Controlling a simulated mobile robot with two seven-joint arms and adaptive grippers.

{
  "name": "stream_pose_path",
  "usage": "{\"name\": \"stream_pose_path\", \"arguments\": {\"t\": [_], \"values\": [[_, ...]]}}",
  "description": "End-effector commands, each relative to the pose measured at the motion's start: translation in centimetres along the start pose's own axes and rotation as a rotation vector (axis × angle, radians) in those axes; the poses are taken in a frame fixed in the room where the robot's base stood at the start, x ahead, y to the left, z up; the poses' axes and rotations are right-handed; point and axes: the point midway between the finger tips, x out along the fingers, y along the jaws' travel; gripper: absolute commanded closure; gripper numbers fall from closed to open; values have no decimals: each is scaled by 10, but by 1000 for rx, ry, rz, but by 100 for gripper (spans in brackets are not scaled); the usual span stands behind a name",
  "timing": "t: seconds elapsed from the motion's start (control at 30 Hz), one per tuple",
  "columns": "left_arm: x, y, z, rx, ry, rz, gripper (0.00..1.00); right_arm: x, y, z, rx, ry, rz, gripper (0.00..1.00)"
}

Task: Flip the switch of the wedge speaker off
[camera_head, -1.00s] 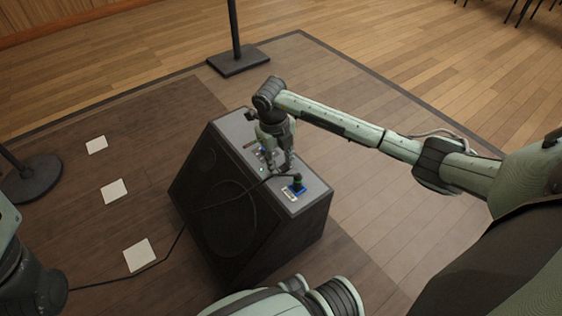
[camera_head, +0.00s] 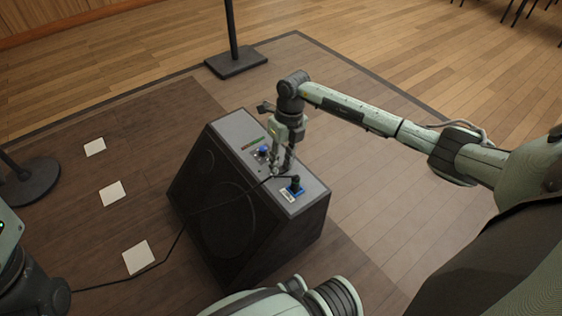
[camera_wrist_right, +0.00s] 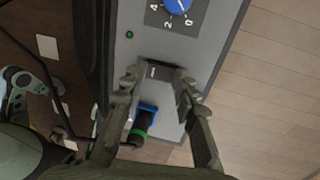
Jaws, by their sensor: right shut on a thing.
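The wedge speaker (camera_head: 222,205) is a dark cabinet with a grey top panel (camera_wrist_right: 205,48), standing on the floor. Its black switch (camera_wrist_right: 153,71) is on the panel between the blue knob (camera_wrist_right: 178,4) and the blue socket with a plugged cable (camera_wrist_right: 139,126). My right gripper (camera_wrist_right: 156,84) is down at the panel, its fingers either side of the switch and shut on it. In the head view, the right gripper (camera_head: 281,172) hides the switch.
A green light (camera_wrist_right: 129,34) shows on the panel. The black cable (camera_head: 180,235) runs across the speaker's front to the floor. White squares (camera_head: 138,257) lie at left. Stand bases (camera_head: 236,62) are behind and far left. The floor right of the speaker is open.

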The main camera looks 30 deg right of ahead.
Motion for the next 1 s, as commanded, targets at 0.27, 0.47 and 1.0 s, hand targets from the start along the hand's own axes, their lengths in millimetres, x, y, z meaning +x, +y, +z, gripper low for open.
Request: {"name": "stream_pose_path", "arguments": {"t": [0.27,0.47,1.0], "values": [[0,0,0,-1,-1,-1,56,0,0,0,0,0,-1,50],[2,0,1,0,5,-1,56,-1,0,0,0,0,-1,50],[1,0,0,1,4,0,56,-93,0,1,0,-4,-3,50]]}}
